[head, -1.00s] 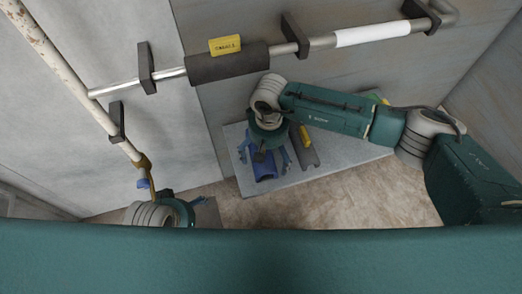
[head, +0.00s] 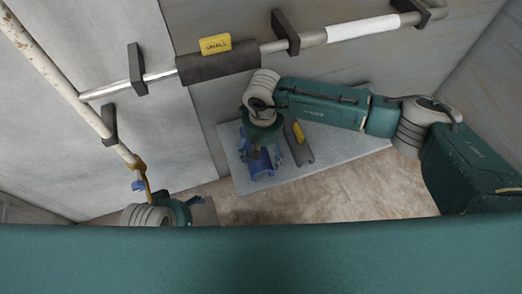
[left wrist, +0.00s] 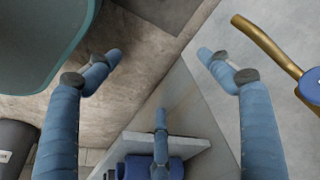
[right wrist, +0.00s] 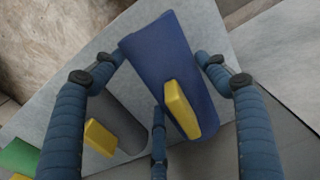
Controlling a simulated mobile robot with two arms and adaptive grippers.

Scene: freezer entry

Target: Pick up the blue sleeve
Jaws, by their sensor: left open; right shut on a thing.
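The blue sleeve (right wrist: 165,65) is a half-round blue shell with a yellow tag (right wrist: 182,108) on it. In the head view the sleeve (head: 262,168) is at the left part of a pale grey slab, partly under my right gripper (head: 262,152). In the right wrist view my right gripper (right wrist: 158,62) is shut on the sleeve, with a finger at each side. I cannot tell whether the sleeve is clear of the slab. My left gripper (left wrist: 160,58) is open and empty, low at the left in the head view.
A grey piece (head: 299,142) with a yellow tag lies beside the sleeve on the slab (head: 345,150). A rail (head: 300,45) with a dark sleeve and yellow tag runs along the walls. A brass lever (left wrist: 268,45) is near my left gripper. Floor in front is clear.

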